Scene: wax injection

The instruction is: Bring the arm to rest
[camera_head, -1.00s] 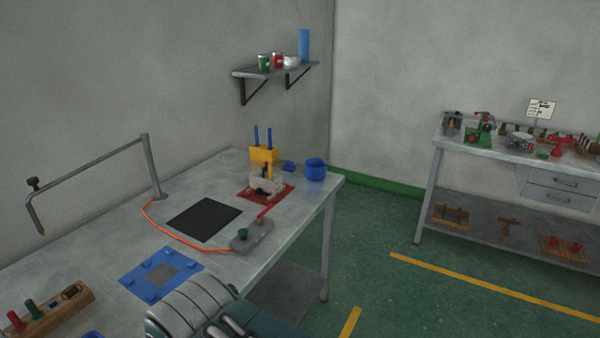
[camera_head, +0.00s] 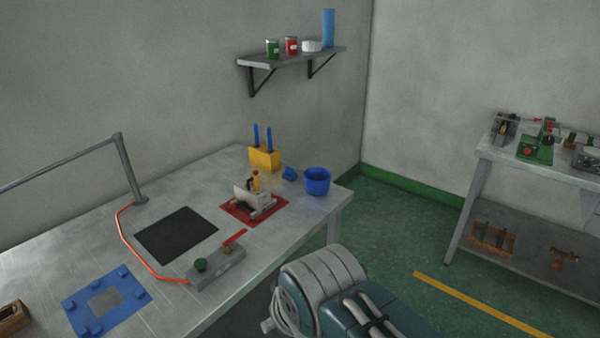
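Part of my own arm (camera_head: 335,295) shows at the bottom, right of centre, as a teal and grey link with ribbed grey covering and cables. It lies in front of the right edge of the metal workbench (camera_head: 60,255). My gripper is outside the picture, so its state and anything in it are hidden.
On the bench are a blue frame (camera_head: 130,288), black mat (camera_head: 160,240), grey button box (camera_head: 215,268), red-based device (camera_head: 262,205), yellow holder (camera_head: 264,159) and blue cup (camera_head: 317,182). A lamp-like arm (camera_head: 127,165) rises behind. Green floor (camera_head: 400,235) lies clear toward the second table (camera_head: 490,152).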

